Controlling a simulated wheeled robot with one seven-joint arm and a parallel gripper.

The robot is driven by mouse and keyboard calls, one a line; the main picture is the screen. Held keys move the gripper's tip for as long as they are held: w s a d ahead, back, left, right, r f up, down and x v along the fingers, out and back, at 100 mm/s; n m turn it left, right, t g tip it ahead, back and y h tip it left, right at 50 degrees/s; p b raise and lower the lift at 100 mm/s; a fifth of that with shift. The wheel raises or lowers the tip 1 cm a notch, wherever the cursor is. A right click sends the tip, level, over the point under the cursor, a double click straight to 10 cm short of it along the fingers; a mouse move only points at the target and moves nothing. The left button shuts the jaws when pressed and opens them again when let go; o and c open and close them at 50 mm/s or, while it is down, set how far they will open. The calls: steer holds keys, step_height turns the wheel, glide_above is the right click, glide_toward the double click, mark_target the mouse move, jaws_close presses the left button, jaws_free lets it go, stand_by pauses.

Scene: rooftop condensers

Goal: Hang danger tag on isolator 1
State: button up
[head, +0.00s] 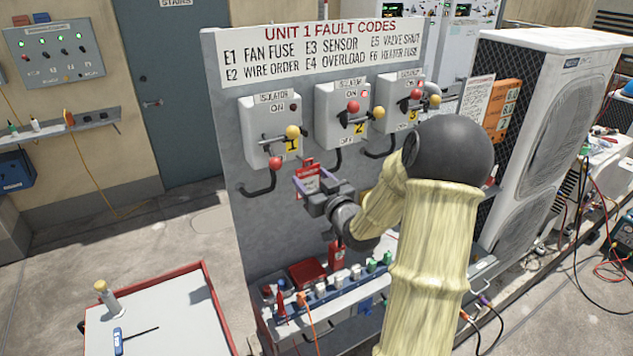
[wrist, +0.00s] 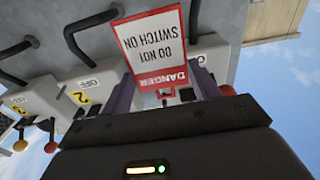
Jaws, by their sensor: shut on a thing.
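The danger tag (head: 309,180), white with a red band and "DO NOT SWITCH ON", is in my gripper (head: 306,188). In the wrist view the danger tag (wrist: 155,45) shows upside down between the two fingers of my shut gripper (wrist: 165,90). Isolator 1 (head: 258,122) is the leftmost grey box on the panel. Its red-knobbed lever (head: 275,162) points down, and a yellow-knobbed bar sticks out beside its yellow "1" label. The tag is below and right of that red knob; I cannot tell whether it touches anything on the isolator.
Isolator 2 (head: 331,110) and isolator 3 (head: 393,92) stand to the right, red knobs up. Black curved pipes hang below the boxes. A shelf below holds a red bin (head: 307,272) and several small items. A red-rimmed cart (head: 208,283) stands at front left.

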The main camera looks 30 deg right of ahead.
mark_target(309, 178)
steer(key=shift+w+d, duration=0.2)
steer(key=shift+d, duration=0.1)
steer(key=shift+w+a, duration=0.55)
steer(key=shift+w, duration=0.15)
steer(key=shift+w+p, duration=0.15)
steer(key=shift+p, duration=0.15)
steer(key=shift+w+d, duration=0.2)
steer(key=shift+w, duration=0.1)
steer(key=shift+w+f+b, duration=0.3)
steer(key=shift+w+f, duration=0.05)
steer(key=shift+w, duration=0.25)
steer(key=shift+w+d+b, duration=0.1)
steer(key=shift+w+b, duration=0.15)
steer(key=shift+b, duration=0.05)
steer(key=shift+w, duration=0.1)
